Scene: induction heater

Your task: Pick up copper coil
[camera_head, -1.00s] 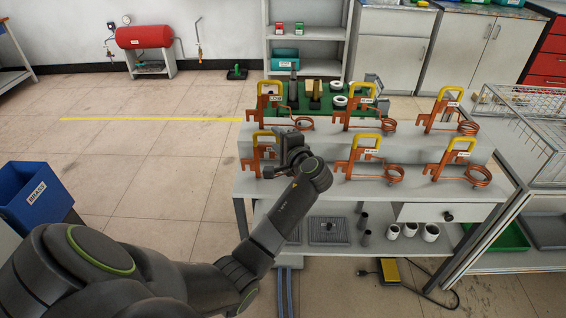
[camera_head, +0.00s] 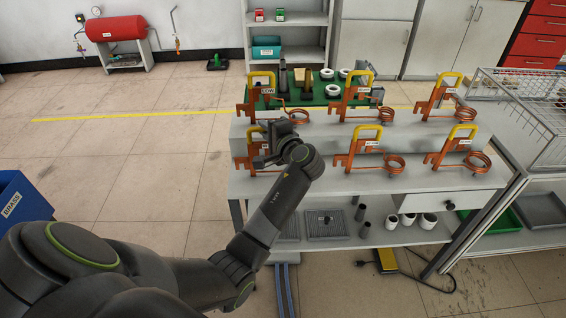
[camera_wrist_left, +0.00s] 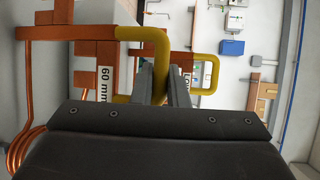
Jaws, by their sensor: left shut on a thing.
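The copper coil in my grasp (camera_head: 243,161) is at the left of the bench's front row, mostly hidden in the head view by my left gripper (camera_head: 268,147). In the left wrist view, my left gripper (camera_wrist_left: 162,88) is shut on the yellow handle (camera_wrist_left: 130,33) of this coil. A label on it reads 60 mm (camera_wrist_left: 104,85), and its copper turns (camera_wrist_left: 22,148) show at lower left. Other copper coils stand upright in two rows, such as the front middle one (camera_head: 380,162) and front right one (camera_head: 465,165). My right gripper is not in view.
The grey bench (camera_head: 300,185) has a raised back step and a lower shelf with white cups (camera_head: 409,220). A green tray (camera_head: 305,95) with parts lies behind the back row. A wire rack (camera_head: 520,110) stands close at right.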

